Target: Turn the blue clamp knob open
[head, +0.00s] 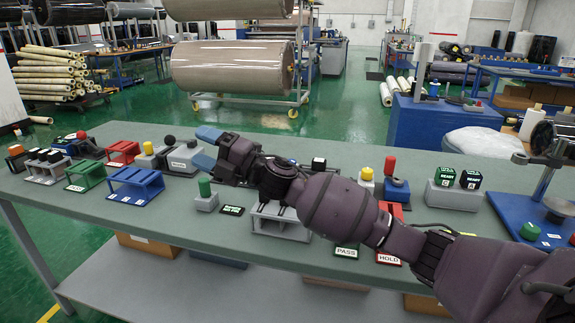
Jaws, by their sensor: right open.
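My right gripper (202,147) reaches across the table from the right, above the tabletop. Its two blue fingertips point left and stand apart, with nothing seen between them. Grey blocks with black and yellow knobs stand just beyond and left of the fingertips. I cannot clearly make out a blue clamp knob. A blue slotted rack (135,184) stands left of the gripper. My gripper and forearm hide part of the table's middle. My left gripper is out of view.
The grey-green table (300,150) carries a green rack (86,176), a red rack (122,153), a green knob (204,187) on a grey block and a white rack (281,219) under my forearm. A blue-based stand (545,205) is at the right. The table's back edge is partly clear.

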